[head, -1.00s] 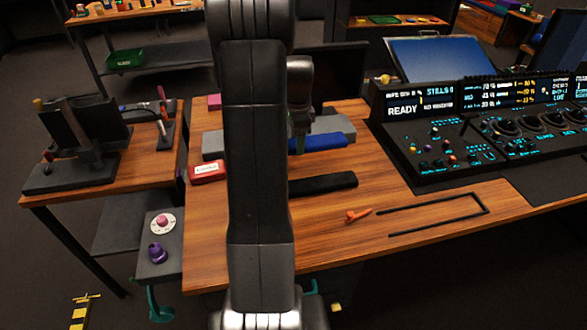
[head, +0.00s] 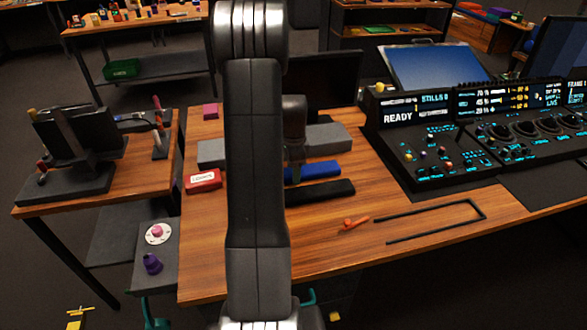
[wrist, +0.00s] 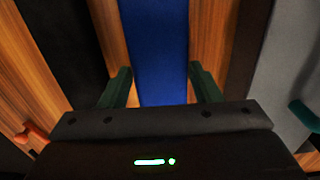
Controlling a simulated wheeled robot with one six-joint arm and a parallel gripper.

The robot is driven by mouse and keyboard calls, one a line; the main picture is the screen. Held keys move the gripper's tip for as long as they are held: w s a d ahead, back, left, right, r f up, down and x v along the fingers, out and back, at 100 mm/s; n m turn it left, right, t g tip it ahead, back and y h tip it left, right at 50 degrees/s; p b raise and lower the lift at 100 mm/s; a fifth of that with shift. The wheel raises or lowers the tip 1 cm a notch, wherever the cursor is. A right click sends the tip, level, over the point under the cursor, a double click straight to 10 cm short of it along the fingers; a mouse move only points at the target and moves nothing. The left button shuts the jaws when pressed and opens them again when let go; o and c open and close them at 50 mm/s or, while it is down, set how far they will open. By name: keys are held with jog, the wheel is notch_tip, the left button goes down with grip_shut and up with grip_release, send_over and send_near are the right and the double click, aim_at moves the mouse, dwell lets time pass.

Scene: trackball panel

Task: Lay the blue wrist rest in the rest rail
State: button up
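The blue wrist rest (head: 315,171) lies on the wooden table between a black bar and a grey block. It is partly hidden behind my arm in the head view. In the wrist view the blue wrist rest (wrist: 157,45) runs lengthwise between my two fingers. My gripper (wrist: 161,70) is open, with a finger on either side of it and wood showing beside its near end; I cannot tell whether the tips touch it. The rest rail (head: 478,207) appears as a thin black three-sided outline on the table's front right, empty.
A black bar (head: 325,191) lies in front of the blue rest, and a grey block (head: 330,138) behind it. An orange tool (head: 354,223) lies just left of the rail. A red labelled box (head: 203,181) is at left. The console (head: 430,140) stands behind the rail.

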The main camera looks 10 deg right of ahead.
jog(key=o, duration=0.3)
